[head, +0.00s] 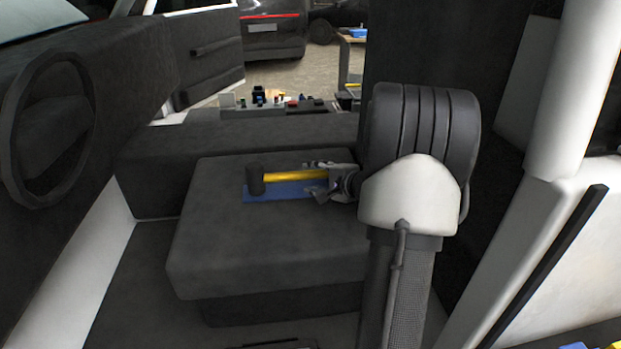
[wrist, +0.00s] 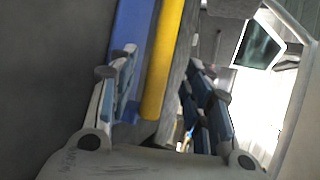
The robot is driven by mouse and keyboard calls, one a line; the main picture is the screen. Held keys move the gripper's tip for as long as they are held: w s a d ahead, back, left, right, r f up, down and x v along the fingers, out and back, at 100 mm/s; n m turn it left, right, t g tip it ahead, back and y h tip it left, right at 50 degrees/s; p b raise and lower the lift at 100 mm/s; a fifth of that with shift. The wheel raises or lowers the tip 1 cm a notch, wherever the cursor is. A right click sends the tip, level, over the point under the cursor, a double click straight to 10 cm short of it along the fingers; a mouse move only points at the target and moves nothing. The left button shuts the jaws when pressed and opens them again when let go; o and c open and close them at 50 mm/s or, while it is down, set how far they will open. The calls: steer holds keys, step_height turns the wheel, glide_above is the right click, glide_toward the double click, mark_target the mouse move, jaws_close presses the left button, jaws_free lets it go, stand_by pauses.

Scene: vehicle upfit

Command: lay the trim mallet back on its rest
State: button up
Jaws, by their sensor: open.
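The trim mallet has a dark head (head: 255,180) and a yellow handle (head: 290,176). It lies along the blue rest (head: 262,196) on the dark seat, head to the left. I cannot tell whether the whole mallet touches the rest. My gripper (head: 318,181) is at the right end of the handle. In the wrist view my gripper (wrist: 160,62) is open. The yellow handle (wrist: 165,55) runs between its fingers, nearer the left one, and the blue rest (wrist: 132,32) shows beside it. The mallet head is out of the wrist view.
The dark seat (head: 220,245) has free room in front of the rest. A steering wheel (head: 45,128) stands at the left, and a pale pillar (head: 573,90) at the right. Several small items lie on a bench (head: 275,108) behind the seat.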

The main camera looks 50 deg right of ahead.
steer(key=shift+v, duration=1.05)
stand_by(0.4)
step_height(320, 180, up, 9)
steer(key=p, duration=0.4)
steer(key=shift+f, duration=0.15)
steer(key=shift+w, duration=0.1)
stand_by(0.4)
